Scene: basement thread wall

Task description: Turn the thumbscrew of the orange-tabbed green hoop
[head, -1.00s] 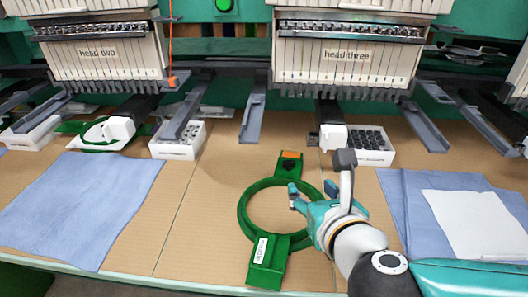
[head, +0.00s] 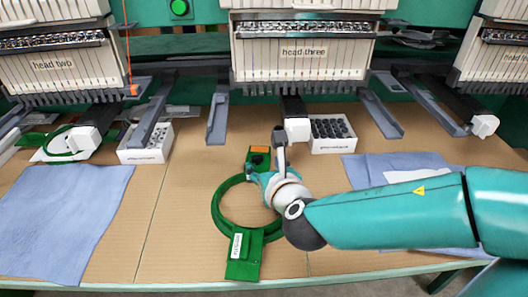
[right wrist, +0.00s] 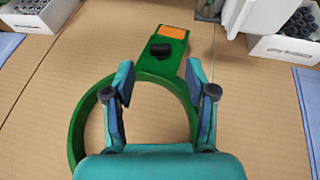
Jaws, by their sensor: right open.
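The green hoop (head: 216,215) lies on the tan worktop. Its orange tab (head: 259,149) is at the far end, and a labelled green bracket (head: 243,262) is at the near end. The black thumbscrew (right wrist: 160,51) stands beside the orange tab (right wrist: 172,32) in the right wrist view. My right gripper (right wrist: 158,80) is open and empty, its fingertips over the hoop just short of the thumbscrew, one to each side in that view. In the head view my right gripper (head: 262,178) and arm hide part of the hoop's right side. My left gripper is not in view.
Blue cloths (head: 70,215) lie left and right. Another green hoop (head: 65,142) is at the far left.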

